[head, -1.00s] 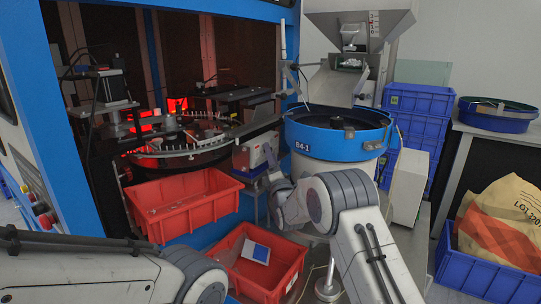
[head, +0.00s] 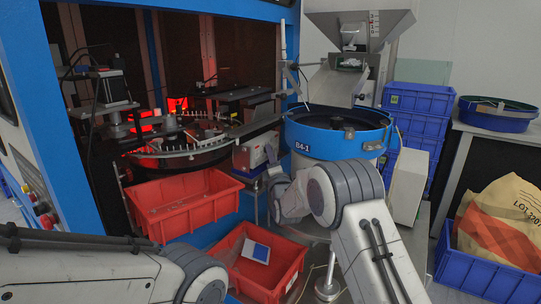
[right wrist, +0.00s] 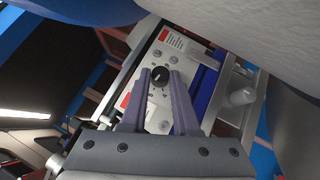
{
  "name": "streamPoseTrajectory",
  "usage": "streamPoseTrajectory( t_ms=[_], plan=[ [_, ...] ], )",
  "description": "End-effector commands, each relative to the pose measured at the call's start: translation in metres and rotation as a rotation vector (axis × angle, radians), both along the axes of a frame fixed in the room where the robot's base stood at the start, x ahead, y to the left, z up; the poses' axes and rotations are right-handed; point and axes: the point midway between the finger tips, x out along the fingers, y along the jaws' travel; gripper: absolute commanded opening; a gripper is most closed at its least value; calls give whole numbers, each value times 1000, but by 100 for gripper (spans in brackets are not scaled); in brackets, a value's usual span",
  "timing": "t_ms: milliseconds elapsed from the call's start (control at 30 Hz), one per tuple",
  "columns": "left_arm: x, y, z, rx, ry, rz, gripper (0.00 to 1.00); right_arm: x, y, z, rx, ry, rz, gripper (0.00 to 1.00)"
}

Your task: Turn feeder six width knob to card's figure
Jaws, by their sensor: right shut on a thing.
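The black round knob (right wrist: 159,77) sits on a light grey control panel (right wrist: 190,50) with red labels in the right wrist view. A pale mark shows on the knob; I cannot read any figures around it. My right gripper (right wrist: 160,76) has a fingertip on each side of the knob and is shut on it. In the head view the control box (head: 252,154) stands left of the blue bowl, and my right gripper (head: 272,158) is against its front, mostly hidden by my wrist. My left gripper is out of view.
The blue bowl feeder marked B4-1 (head: 336,142) stands just behind my right wrist. Red bins (head: 185,205) are at left and below. Blue crates (head: 420,100) and a sack (head: 500,222) are at right. A lit turntable machine (head: 190,145) is at left.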

Motion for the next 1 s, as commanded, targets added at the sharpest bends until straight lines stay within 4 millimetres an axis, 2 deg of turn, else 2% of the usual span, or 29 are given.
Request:
streamPoseTrajectory(
  t_ms=[500, 1000],
  plan=[
    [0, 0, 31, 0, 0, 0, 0, -1, 1, 10, 202, 281, 0, 0],
    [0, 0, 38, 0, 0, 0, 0, -1, 1, 8, 255, 351, 1, 0]
  ],
)
